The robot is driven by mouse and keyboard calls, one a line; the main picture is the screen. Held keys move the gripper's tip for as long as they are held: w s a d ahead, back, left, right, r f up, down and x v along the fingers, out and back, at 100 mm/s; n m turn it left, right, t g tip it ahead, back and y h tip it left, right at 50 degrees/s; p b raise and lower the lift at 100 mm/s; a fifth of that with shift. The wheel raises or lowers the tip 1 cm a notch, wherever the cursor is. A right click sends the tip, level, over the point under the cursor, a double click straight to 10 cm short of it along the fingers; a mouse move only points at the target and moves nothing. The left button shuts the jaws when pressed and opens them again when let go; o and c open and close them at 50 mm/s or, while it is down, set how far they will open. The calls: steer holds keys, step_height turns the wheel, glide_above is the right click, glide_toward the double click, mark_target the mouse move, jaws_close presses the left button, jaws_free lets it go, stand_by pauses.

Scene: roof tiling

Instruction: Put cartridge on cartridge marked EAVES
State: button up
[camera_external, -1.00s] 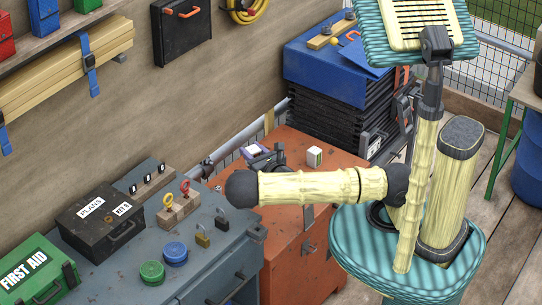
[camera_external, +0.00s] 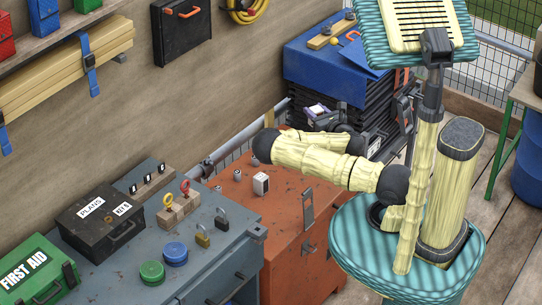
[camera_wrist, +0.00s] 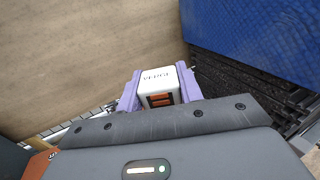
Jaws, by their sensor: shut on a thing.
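My gripper (camera_external: 318,112) has purple fingers and is shut on a white cartridge (camera_wrist: 158,88). In the wrist view the cartridge sits between both fingers (camera_wrist: 158,92), with an orange-and-dark front and a top label that seems to read VERGE. In the external view my gripper is above the back of the orange cabinet, near the black stack. Another white cartridge (camera_external: 261,184) stands upright on the cabinet, in front and left of my arm; its marking is too small to read. No EAVES lettering is legible. My arm hides part of the cabinet top.
The orange cabinet (camera_external: 285,215) also bears small grey pieces (camera_external: 237,174). A black stack (camera_external: 345,105) under a blue cover (camera_external: 320,75) stands behind it. A rail (camera_external: 235,145) runs along the wall. The blue-grey bench (camera_external: 215,255) at left holds padlocks and boxes.

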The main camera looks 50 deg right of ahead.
steer(key=shift+f, duration=3.15)
steer(key=shift+f+b, duration=0.3)
steer(key=shift+f, duration=1.55)
steer(key=shift+f, duration=0.1)
steer(key=shift+f, duration=0.15)
steer(key=o, duration=1)
